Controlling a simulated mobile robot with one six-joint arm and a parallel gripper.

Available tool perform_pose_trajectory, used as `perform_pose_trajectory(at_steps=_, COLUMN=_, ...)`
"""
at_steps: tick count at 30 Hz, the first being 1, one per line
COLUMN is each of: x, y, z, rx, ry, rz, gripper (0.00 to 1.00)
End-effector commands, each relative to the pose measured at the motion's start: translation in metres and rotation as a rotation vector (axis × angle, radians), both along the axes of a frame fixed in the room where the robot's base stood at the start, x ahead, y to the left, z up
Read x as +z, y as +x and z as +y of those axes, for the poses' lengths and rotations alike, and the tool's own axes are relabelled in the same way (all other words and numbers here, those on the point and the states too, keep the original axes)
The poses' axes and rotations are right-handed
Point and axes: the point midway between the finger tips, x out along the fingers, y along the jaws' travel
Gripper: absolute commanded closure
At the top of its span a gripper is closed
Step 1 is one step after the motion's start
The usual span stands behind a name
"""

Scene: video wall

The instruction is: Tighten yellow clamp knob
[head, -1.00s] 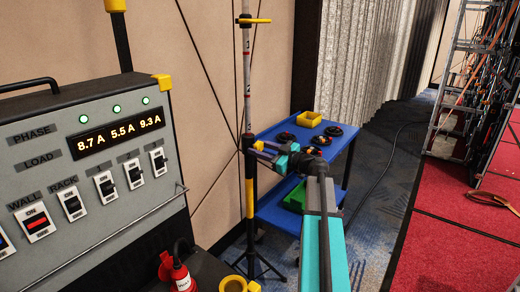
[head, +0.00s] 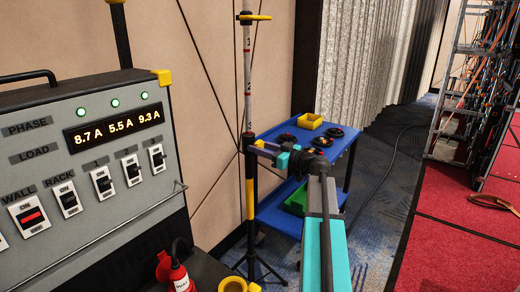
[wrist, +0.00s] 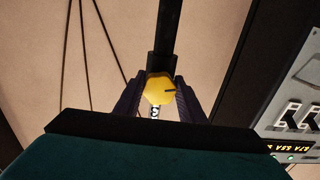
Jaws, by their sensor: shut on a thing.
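The yellow clamp knob (wrist: 160,89) sits between the two fingers of my gripper (wrist: 160,100) in the wrist view. My gripper is shut on it. A dark line marks the knob's right side. Behind it is the dark clamp collar (wrist: 161,64) on the stand's pole. In the head view, my gripper (head: 259,148) reaches left to the upright pole (head: 248,100), at the height of the dark collar. The knob itself is mostly hidden there by the fingers.
A blue cart (head: 345,150) with a yellow bin (head: 310,121) and several dark round items stands behind my arm. A grey power panel (head: 120,190) with switches fills the left. Red flooring (head: 440,225) lies to the right.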

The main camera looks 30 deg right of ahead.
Motion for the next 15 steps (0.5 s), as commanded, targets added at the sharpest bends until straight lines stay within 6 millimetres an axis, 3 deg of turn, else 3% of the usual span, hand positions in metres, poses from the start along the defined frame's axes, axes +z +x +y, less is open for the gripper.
perform_pose_trajectory(at_steps=2, x=-0.0002, y=-0.0002, z=0.0, rx=0.001, ry=-0.001, rz=0.001, gripper=0.86)
perform_pose_trajectory(at_steps=3, x=-0.0002, y=-0.0003, z=0.0, rx=0.0, ry=-0.001, rz=0.001, gripper=0.57)
perform_pose_trajectory(at_steps=5, x=-0.0002, y=-0.0003, z=-0.0001, rx=0.0, ry=-0.001, rz=0.001, gripper=0.47)
perform_pose_trajectory(at_steps=15, x=-0.0002, y=-0.0009, z=-0.0005, rx=0.0, ry=-0.002, rz=-0.001, gripper=0.45)
